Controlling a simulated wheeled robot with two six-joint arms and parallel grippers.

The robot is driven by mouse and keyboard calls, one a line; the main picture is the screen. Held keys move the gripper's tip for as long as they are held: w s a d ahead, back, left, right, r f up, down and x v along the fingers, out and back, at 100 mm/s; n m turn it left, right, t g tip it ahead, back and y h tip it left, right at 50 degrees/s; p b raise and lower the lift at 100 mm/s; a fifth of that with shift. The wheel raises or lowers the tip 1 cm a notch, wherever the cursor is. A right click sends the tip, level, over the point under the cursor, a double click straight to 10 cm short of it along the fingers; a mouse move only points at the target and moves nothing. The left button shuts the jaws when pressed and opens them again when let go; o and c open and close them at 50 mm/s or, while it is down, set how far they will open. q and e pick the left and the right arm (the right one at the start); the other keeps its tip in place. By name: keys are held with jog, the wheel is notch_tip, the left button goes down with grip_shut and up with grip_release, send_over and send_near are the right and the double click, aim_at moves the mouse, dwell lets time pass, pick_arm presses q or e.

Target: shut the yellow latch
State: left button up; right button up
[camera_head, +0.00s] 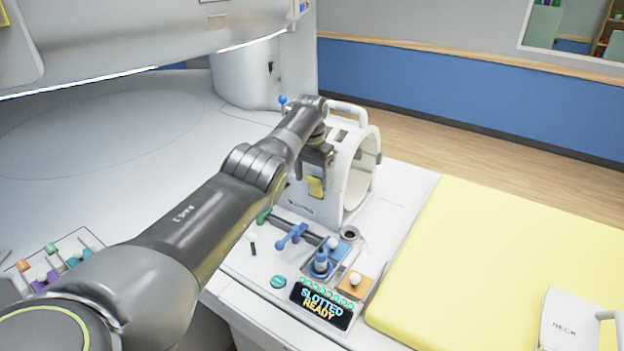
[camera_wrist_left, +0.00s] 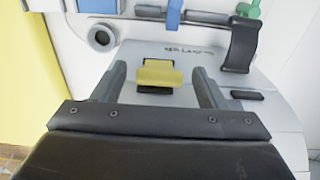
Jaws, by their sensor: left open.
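The yellow latch (camera_head: 315,187) is a small tab on the side of the white ring-shaped coil (camera_head: 360,170). In the left wrist view the latch (camera_wrist_left: 160,74) sticks out from a dark slot on the pale housing, with grey parts above and below it. My left gripper (camera_head: 318,160) is at the coil, just by the latch. In the left wrist view my left gripper (camera_wrist_left: 160,84) is open, with one finger on each side of the latch and gaps between. Whether the fingertips touch the housing cannot be told. My right gripper is in no view.
A panel with a blue lever (camera_head: 291,236), a blue knob (camera_head: 320,262), an orange block (camera_head: 355,284) and a display (camera_head: 320,304) reading "SLOTTED READY" lies in front of the coil. A yellow pad (camera_head: 490,270) is at right. A black strap (camera_wrist_left: 241,46) hangs beside the latch.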

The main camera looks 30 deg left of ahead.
pick_arm(q)
notch_tip(320, 180, up, 11)
jog(key=b, duration=0.2)
notch_tip(320, 180, up, 6)
jog(key=f, duration=0.1)
send_over(311, 179)
jog(key=shift+s+r+p, duration=0.15)
jog(key=shift+r+p, duration=0.1)
jog(key=shift+p, duration=0.2)
